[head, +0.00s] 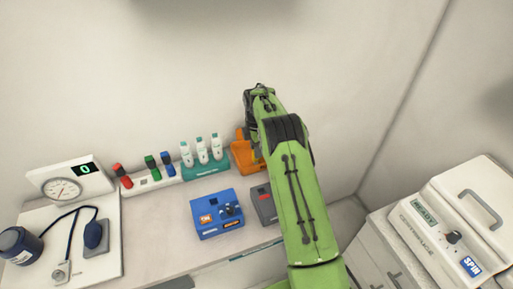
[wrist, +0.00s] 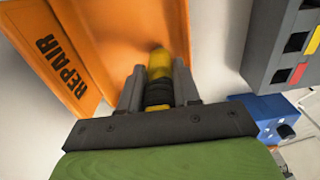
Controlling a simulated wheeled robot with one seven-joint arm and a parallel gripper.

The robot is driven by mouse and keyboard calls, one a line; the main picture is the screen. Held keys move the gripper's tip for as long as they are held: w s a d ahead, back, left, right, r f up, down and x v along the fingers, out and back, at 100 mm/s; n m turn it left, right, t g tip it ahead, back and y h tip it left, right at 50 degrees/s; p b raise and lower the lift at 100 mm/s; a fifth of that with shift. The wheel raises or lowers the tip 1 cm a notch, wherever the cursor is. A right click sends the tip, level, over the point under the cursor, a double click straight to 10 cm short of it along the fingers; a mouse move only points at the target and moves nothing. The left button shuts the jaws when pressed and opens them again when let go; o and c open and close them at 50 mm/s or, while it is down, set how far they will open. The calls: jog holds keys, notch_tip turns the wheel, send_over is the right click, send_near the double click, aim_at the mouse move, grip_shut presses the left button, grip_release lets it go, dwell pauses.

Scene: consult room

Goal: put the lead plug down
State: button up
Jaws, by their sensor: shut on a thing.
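The lead plug (wrist: 159,66) is yellow with a black ribbed part, and it sits between the two fingers of my gripper (wrist: 160,82) in the wrist view. My gripper is shut on it. The plug's far end lies over the inside of an orange bin marked REPAIR (wrist: 74,58); I cannot tell whether it touches the bin. In the head view the orange bin (head: 241,153) stands at the back of the counter, partly hidden by my green arm. My gripper is mostly hidden there behind the arm.
A grey box with coloured sockets (wrist: 286,45) is right of my gripper in the wrist view. A blue box (head: 217,214), a teal rack of white tubes (head: 206,168) and a rack with coloured caps (head: 150,180) stand left of my arm. A centrifuge (head: 450,225) is at right.

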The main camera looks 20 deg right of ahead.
jog(key=o, duration=1)
jog(key=shift+f, duration=0.15)
jog(key=shift+o, duration=0.2)
notch_tip(320, 180, up, 13)
jog(key=shift+f+p, duration=0.15)
jog(key=shift+p, duration=0.8)
jog(key=s+a+r+m+t, duration=0.25)
jog(key=s+r+m, duration=0.25)
jog(key=s+r, duration=0.4)
jog(key=s+a+r+m+t, duration=0.1)
jog(key=s+a+r+m, duration=0.3)
jog(key=s+r, duration=0.5)
jog(key=s+a+f+m+t, duration=0.1)
jog(key=s+m, duration=0.3)
jog(key=s, duration=0.6)
jog(key=s+a+f+m+t, duration=0.1)
jog(key=s+f+m, duration=0.3)
jog(key=s, duration=0.6)
jog(key=shift+a+f+m, duration=0.2)
jog(key=shift+m, duration=0.2)
